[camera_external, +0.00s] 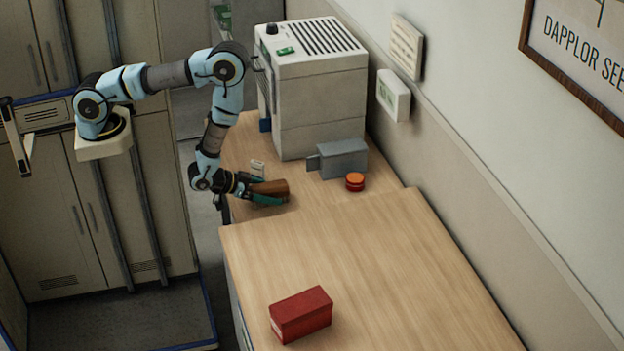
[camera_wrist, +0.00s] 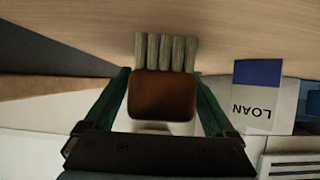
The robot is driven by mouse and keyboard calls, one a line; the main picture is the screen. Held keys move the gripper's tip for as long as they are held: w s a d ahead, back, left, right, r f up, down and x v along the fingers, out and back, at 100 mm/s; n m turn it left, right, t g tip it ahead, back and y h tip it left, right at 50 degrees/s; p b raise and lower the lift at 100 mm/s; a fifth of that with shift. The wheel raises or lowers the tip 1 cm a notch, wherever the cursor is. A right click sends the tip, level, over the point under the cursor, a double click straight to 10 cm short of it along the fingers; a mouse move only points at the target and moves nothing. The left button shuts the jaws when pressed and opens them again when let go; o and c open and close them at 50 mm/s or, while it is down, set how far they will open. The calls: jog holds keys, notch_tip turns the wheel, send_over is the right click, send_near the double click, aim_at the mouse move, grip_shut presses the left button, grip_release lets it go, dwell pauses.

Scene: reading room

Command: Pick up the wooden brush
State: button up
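The wooden brush has a brown block and pale bristles; it shows in the wrist view (camera_wrist: 162,95) and on the far part of the desk in the external view (camera_external: 272,187). My gripper (camera_external: 264,190) is low at the desk, with its teal fingers around the brush. In the wrist view my gripper (camera_wrist: 163,80) has one finger on each side of the block, with the bristles pointing away past the fingertips. The fingertips are close to the block's sides. I cannot tell whether they press on it, or whether the brush rests on the desk.
A white LOAN card (camera_wrist: 256,97) with a blue band lies right of the brush. A grey metal device (camera_external: 343,158), an orange-red round container (camera_external: 355,181) and a large grey machine (camera_external: 318,110) stand nearby. A red box (camera_external: 301,314) sits on the nearer wooden surface (camera_external: 400,270), otherwise clear.

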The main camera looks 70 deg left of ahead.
grip_shut()
dwell(0.5)
jog(key=shift+r, duration=0.1)
